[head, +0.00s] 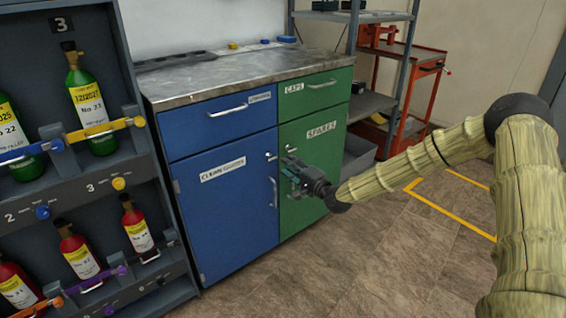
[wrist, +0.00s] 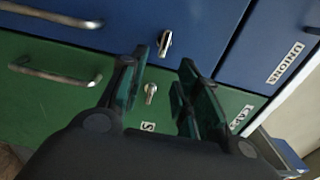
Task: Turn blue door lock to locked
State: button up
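The blue door (head: 228,205) of the cabinet is shut. Its lock (head: 269,156) is a small silver piece near the door's upper right corner. In the wrist view the blue door lock (wrist: 164,43) shows as an elongated silver knob, standing nearly upright in the picture. My gripper (head: 290,172) is in front of the cabinet, by the edge between the blue and green doors. In the wrist view my gripper (wrist: 164,65) is open and empty, its fingertips apart on either side below the blue lock. I cannot tell whether the lock is locked.
A second silver lock (wrist: 150,92) on the green door (head: 312,190) shows between the fingers. Bar handles (head: 273,191) stick out from the doors. A bottle rack (head: 165,200) stands left, and an orange cart (head: 405,95) behind right. The floor in front is clear.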

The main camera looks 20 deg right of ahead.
jog(key=shift+v, duration=2.6)
jog(key=shift+a, duration=0.1)
jog(key=s+a+f+n+g, duration=0.35)
jog(key=s+a+f, duration=0.4)
jog(key=f, duration=0.25)
jog(key=s+a+f+n+g, duration=0.2)
jog(key=s+a+f+g, duration=0.3)
jog(key=s+f, duration=0.5)
jog(key=s+f+n+g+h, duration=0.15)
jog(key=s+f, duration=0.25)
jog(key=s, duration=0.5)
jog(key=s+a+f+n+g+h, duration=0.1)
jog(key=s+f+n+g, duration=0.15)
jog(key=s+f, duration=0.45)
jog(key=s+f+n+g+h, duration=0.2)
jog(key=s, duration=0.9)
jog(key=s+d+n+g+h, duration=0.2)
jog(key=s+d+g, duration=0.15)
jog(key=s, duration=0.55)
notch_tip(320, 180, up, 30)
jog(key=t+p, duration=0.1)
jog(key=p, duration=2.8)
jog(key=shift+w, duration=0.2)
